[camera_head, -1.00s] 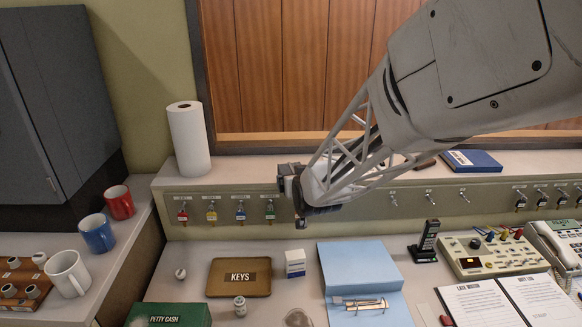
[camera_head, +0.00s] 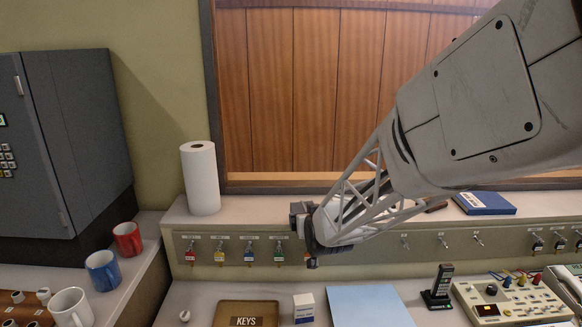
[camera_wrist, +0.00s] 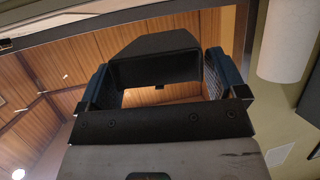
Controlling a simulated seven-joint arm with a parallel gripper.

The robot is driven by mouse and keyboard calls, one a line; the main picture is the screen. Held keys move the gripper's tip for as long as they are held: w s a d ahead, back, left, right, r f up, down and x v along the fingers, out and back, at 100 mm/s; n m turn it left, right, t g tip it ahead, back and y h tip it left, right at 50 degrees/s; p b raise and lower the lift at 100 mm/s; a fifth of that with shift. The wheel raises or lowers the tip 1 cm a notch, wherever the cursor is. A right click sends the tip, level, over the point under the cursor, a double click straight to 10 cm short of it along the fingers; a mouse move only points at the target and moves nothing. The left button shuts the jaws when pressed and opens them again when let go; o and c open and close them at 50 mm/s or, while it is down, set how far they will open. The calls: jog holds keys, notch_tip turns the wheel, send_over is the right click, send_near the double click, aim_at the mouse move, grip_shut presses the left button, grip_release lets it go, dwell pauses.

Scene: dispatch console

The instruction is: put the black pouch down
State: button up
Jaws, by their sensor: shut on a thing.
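My gripper (camera_wrist: 155,85) has its two blue-lined fingers on either side of a black, angular thing, which I take to be the black pouch (camera_wrist: 155,48). The pouch spans the space between the fingers in the wrist view, and the gripper is shut on it. In the head view my gripper (camera_head: 303,228) is at the end of the arm, in front of the ledge and close to the row of key hooks. There I cannot tell the pouch apart from the dark gripper parts.
A paper towel roll (camera_head: 200,178) stands on the ledge, left of my gripper. Key hooks (camera_head: 249,250) with coloured tags line the panel below. A keys tray (camera_head: 246,307), a small white box (camera_head: 304,307), a blue folder (camera_head: 368,305) and a handset (camera_head: 440,286) are on the desk.

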jog(key=w+d, duration=0.4)
jog(key=w, duration=0.1)
jog(key=w+d+m+h, duration=0.1)
jog(key=w+d, duration=0.3)
jog(key=w, duration=0.2)
jog(key=w+d+m+h, duration=0.1)
jog(key=w+d, duration=0.3)
jog(key=w, duration=0.2)
jog(key=shift+d+r, duration=0.15)
jog(key=shift+r, duration=0.05)
jog(key=shift+s, duration=0.1)
jog(key=shift+r, duration=0.15)
dwell(3.3)
